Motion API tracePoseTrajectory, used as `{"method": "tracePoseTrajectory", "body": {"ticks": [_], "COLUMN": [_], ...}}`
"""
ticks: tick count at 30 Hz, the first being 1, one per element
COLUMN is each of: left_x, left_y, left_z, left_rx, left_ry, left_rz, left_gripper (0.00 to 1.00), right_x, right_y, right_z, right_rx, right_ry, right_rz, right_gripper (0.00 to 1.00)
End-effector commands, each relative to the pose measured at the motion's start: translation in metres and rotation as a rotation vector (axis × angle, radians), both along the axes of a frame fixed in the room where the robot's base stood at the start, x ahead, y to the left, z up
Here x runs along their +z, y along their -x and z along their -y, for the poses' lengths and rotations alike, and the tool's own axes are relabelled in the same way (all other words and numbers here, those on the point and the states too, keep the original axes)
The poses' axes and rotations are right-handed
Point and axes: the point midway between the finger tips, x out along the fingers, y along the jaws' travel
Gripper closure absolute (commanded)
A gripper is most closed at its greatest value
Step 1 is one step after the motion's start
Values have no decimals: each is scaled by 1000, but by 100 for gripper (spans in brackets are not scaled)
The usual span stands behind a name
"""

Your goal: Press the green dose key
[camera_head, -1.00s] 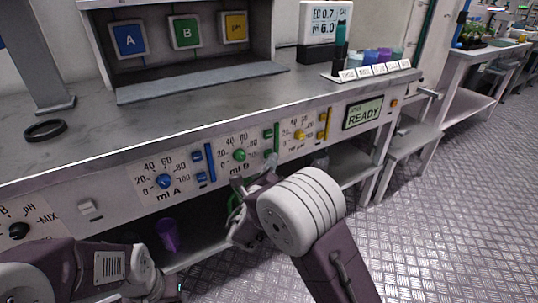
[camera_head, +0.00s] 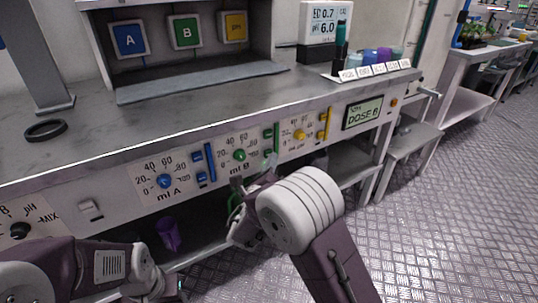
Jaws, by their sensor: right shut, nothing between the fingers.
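The green dose controls are on the front panel of the bench: a green knob (camera_head: 239,155) on the "ml B" dial and a green vertical strip (camera_head: 277,137) to its right. My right gripper (camera_head: 268,162) is shut and empty, with its tip at the panel just below the strip. The tip and wrist cover the spot where the lower green key would sit, so I cannot see the key itself or the contact. The display (camera_head: 362,113) reads "DOSE B". My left gripper (camera_head: 172,286) is low at the left, below the panel; its fingers are unclear.
Blue controls (camera_head: 210,160) sit left of the green ones, and a yellow strip (camera_head: 323,124) sits right. A purple cup (camera_head: 168,234) stands on the shelf below. A black ring (camera_head: 45,130) lies on the bench top. The floor at right is clear.

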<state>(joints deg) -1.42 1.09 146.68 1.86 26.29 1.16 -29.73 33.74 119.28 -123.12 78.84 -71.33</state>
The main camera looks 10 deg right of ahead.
Motion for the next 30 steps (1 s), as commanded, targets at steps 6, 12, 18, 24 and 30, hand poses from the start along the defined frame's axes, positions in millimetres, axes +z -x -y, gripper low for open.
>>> {"method": "tracePoseTrajectory", "body": {"ticks": [6, 12, 18, 24, 30], "left_x": [1, 1, 1, 1, 2], "left_y": [0, 0, 0, 0, 0], "left_z": [0, 0, 0, 0, 0], "left_rx": [0, 0, 0, 0, 0], "left_ry": [0, 0, 0, 0, 0], "left_rz": [0, 0, 0, 0, 0], "left_gripper": [44, 44, 44, 44, 44], "right_x": [0, 0, 0, 0, 0], "right_y": [11, 11, 21, 40, 56], "right_z": [4, 4, 7, 14, 20], "right_rx": [0, -1, 1, 1, 0], "right_ry": [0, 0, 2, 1, 0], "right_rz": [0, 1, -2, -1, 0], "right_gripper": [100, 100, 100, 100, 100]}}
